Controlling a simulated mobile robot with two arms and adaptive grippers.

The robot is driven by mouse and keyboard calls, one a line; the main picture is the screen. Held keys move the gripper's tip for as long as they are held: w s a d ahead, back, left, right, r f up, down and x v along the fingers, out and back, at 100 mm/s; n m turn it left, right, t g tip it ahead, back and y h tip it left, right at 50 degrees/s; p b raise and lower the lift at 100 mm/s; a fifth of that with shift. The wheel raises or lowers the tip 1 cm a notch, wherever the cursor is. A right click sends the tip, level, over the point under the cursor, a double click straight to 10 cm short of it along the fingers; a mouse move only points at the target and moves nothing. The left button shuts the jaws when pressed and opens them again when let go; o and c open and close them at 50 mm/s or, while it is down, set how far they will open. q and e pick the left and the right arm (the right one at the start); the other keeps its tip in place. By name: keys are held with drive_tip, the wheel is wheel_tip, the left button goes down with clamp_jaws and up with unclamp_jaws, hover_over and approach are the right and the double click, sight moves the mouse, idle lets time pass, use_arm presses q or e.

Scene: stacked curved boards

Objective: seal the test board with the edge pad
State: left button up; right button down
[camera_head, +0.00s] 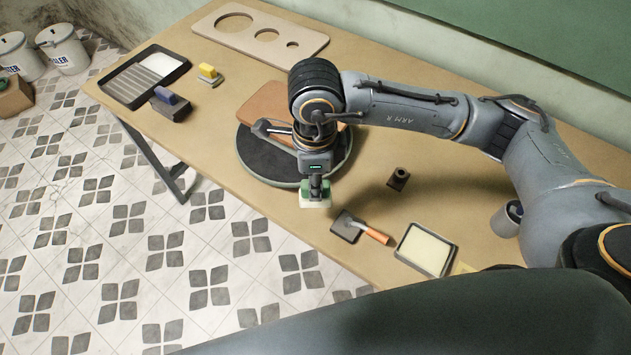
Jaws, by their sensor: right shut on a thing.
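My right gripper (315,186) points down near the front edge of the table. It is shut on a small pad with a green top and pale underside (315,201), likely the edge pad. The pad is just in front of a round dark turntable with a pale green rim (243,155); I cannot tell whether it touches anything. A flat brown board (262,103), likely the test board, lies on the turntable. My right arm hides the board's right part and some of the turntable. My left gripper is not in view.
An orange-handled trowel (347,227) and a cream-filled tray (426,249) lie right of the pad, near a dark block (398,179). At left are a black tray (117,87), purple-handled block (169,107) and yellow-handled block (209,76). A holed board (292,42) lies behind.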

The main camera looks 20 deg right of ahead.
drive_tip(key=w+d+b, duration=0.2)
drive_tip(key=w+b, duration=0.1)
drive_tip(key=w, duration=0.4)
drive_tip(key=shift+w+b, duration=0.2)
drive_tip(key=shift+b, duration=0.1)
drive_tip(key=shift+d, duration=0.1)
drive_tip(key=shift+w+d+b, duration=0.15)
drive_tip(key=shift+w+b, duration=0.15)
drive_tip(key=shift+w, duration=0.2)
drive_tip(key=shift+w+a+m+b, duration=0.25)
drive_tip(key=shift+w+a+m, duration=0.2)
drive_tip(key=shift+m, duration=0.65)
drive_tip(key=shift+w+a+m+b, duration=0.25)
drive_tip(key=shift+w+a+m, duration=0.2)
drive_tip(key=shift+m, duration=0.65)
